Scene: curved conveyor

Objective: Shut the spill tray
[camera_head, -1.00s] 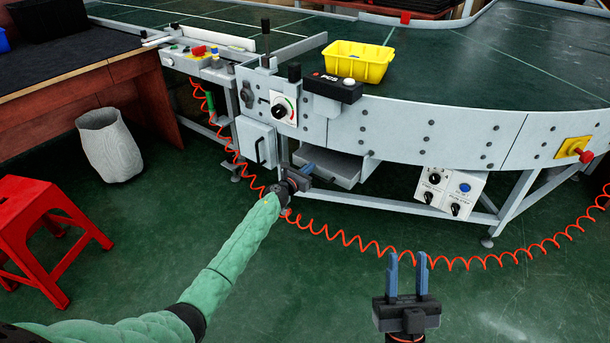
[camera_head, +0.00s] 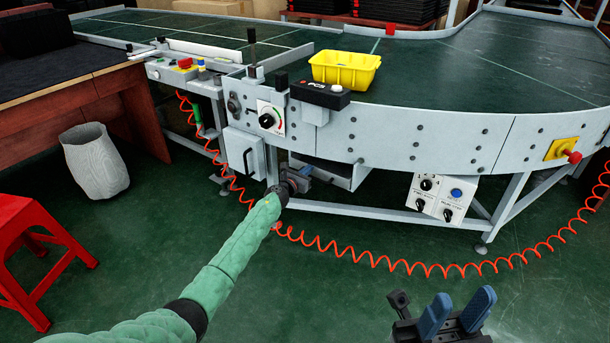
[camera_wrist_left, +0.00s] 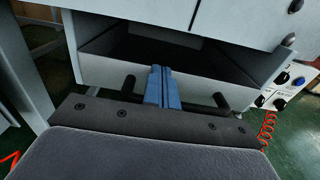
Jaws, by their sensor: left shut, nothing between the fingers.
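The spill tray (camera_head: 345,178) is a grey open-topped drawer under the conveyor's front panel. In the left wrist view its light front wall (camera_wrist_left: 100,72) stands out below the frame, with the dark inside showing behind it, so it is partly open. My left gripper (camera_head: 303,173) is at the tray's front. Its blue fingers (camera_wrist_left: 161,84) are together and empty, overlapping the front wall in the left wrist view; I cannot tell if they touch it. Two dark posts show on either side of the fingers. My right gripper (camera_head: 460,310) is open and empty, low at the right, away from the tray.
A grey cabinet with a handle (camera_head: 246,152) stands left of the tray, and a switch box (camera_head: 440,197) hangs to its right. A coiled red hose (camera_head: 400,264) runs in front, low. A yellow bin (camera_head: 345,70) sits above. The floor in front is mostly clear.

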